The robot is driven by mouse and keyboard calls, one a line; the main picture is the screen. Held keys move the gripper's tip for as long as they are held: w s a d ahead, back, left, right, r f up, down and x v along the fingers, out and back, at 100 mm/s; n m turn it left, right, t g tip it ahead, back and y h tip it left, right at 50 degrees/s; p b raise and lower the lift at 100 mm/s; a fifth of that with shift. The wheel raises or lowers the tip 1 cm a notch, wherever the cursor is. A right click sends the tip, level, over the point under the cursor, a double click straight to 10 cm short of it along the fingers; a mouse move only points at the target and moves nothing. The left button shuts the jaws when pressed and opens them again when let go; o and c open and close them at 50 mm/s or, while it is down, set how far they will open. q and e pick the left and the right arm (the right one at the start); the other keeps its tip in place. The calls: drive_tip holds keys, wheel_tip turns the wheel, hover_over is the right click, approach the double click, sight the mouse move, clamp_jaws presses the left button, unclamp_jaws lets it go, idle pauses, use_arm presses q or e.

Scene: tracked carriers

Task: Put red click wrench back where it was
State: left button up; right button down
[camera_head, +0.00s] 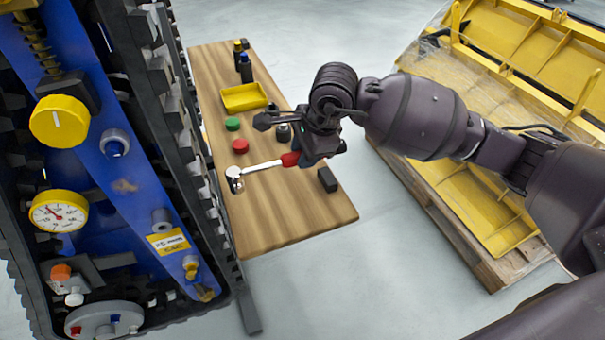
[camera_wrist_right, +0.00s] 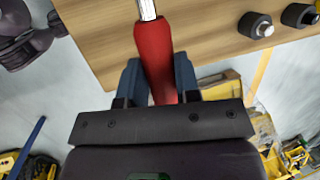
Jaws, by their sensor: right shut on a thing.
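The red click wrench has a red handle (camera_head: 290,159) and a bright metal shaft reaching left over the wooden table. Its head end lies by a small metal piece (camera_head: 236,184) near the table's left edge; I cannot tell whether they touch. My right gripper (camera_head: 299,157) is shut on the red handle. In the right wrist view, the red handle (camera_wrist_right: 156,45) stands between the two blue-grey fingers of the right gripper (camera_wrist_right: 158,82), and the shaft runs up out of the picture. My left gripper is not in view.
The wooden table (camera_head: 290,215) carries a yellow tray (camera_head: 244,97), a green round piece (camera_head: 232,124), a red round piece (camera_head: 240,144), a dark block (camera_head: 327,180) and dark bottles (camera_head: 245,68). The blue tracked carrier (camera_head: 120,190) stands close on the left. The table's near end is clear.

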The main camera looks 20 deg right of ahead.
wheel_tip(320, 180, down, 6)
drive_tip(key=shift+f+b, duration=0.1)
drive_tip(key=shift+b, duration=0.4)
drive_tip(key=shift+f, duration=0.2)
drive_tip(key=shift+f, duration=0.15)
drive_tip(key=shift+s+f, duration=0.1)
drive_tip(key=shift+f, duration=0.3)
drive_tip(key=c, duration=0.8)
unclamp_jaws()
drive_tip(key=shift+r, duration=0.1)
